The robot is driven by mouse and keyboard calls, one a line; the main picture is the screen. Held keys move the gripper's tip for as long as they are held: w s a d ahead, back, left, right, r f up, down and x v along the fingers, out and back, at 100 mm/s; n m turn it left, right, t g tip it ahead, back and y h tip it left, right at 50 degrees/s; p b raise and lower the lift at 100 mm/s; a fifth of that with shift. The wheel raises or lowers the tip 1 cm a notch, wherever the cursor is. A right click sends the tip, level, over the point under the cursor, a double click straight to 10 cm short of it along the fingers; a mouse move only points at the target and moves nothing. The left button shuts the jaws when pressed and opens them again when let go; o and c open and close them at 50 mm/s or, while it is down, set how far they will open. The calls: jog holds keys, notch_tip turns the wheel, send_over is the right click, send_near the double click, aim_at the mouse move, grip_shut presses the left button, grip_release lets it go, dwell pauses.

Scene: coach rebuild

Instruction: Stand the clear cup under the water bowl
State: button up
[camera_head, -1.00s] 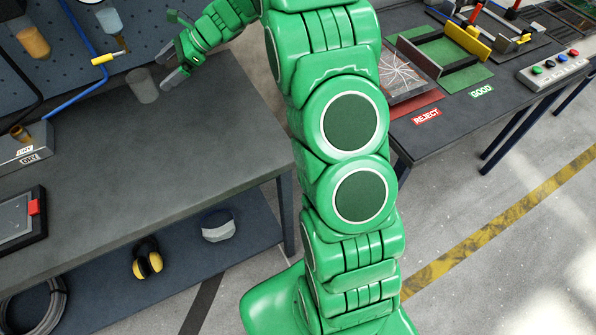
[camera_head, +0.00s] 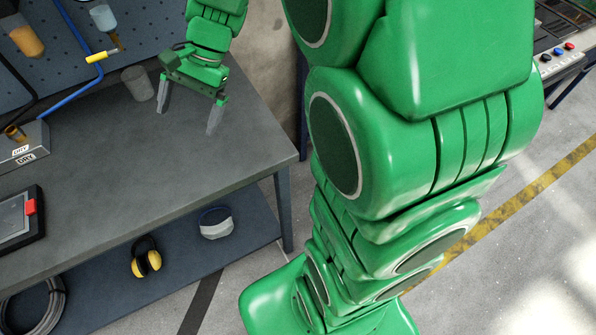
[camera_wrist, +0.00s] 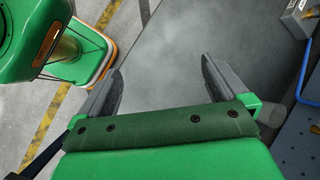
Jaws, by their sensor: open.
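The clear cup (camera_head: 138,83) stands upright on the dark bench by the pegboard, looking grey and see-through. The water bowl, a clear bluish vessel (camera_head: 103,18), hangs on the pegboard, above and left of the cup in the head view. I cannot tell whether the cup is straight below it. My gripper (camera_head: 188,120) is open and empty, right of the cup, fingers pointing down over the bench. In the wrist view bare bench shows between its fingers (camera_wrist: 163,75). A greyish shape beside the right finger there is probably the cup (camera_wrist: 272,115), partly hidden.
A bowl of orange liquid (camera_head: 28,42) hangs at far left. A blue hose with a yellow valve handle (camera_head: 101,57) runs down left of the cup. A box labelled DRY (camera_head: 25,148) stands on the bench's left. The bench's middle is clear. Yellow earmuffs (camera_head: 146,260) lie on the lower shelf.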

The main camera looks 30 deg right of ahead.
jog(key=s+d+n+h, duration=0.3)
jog(key=s+d+n, duration=0.1)
jog(key=s, duration=0.7)
jog(key=s+d+n+h, duration=0.3)
jog(key=s+d, duration=0.4)
jog(key=s, duration=0.5)
jog(key=shift+r+n, duration=0.35)
jog(key=shift+n, duration=0.55)
jog(key=shift+s+f, duration=0.1)
